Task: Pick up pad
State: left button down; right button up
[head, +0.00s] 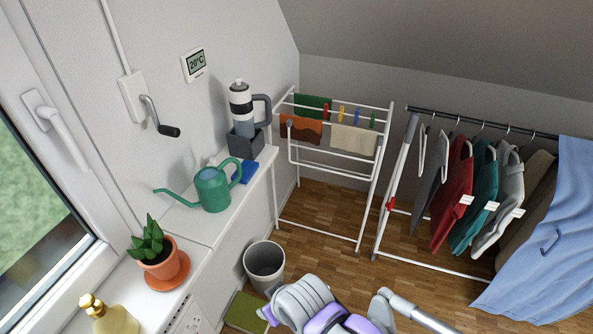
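No object is plainly marked as the pad. A flat blue item (246,173), which could be a pad, lies on the white ledge beside the dark grey holder, behind the watering can. White and purple parts at the bottom centre look like my own arm links. I can make out no fingertips of either gripper, and nothing is seen held.
A green watering can (213,189), a grey holder with a bottle (241,105) and a potted plant (158,259) crowd the ledge (190,224). A grey bin (265,265), drying rack (318,234) and clothes rail (480,122) stand on the floor. Wood floor (335,207) shows between them.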

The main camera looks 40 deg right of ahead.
aim_at(250, 168)
jog(key=z, duration=0.95)
jog(key=u, duration=1.75)
jog(key=z, duration=1.75)
jog(key=u, duration=0.75)
jog(key=i+l+u, duration=0.15)
jog(key=l+u, duration=0.3)
jog(key=i+l+u, duration=0.1)
jog(key=l+u, duration=0.35)
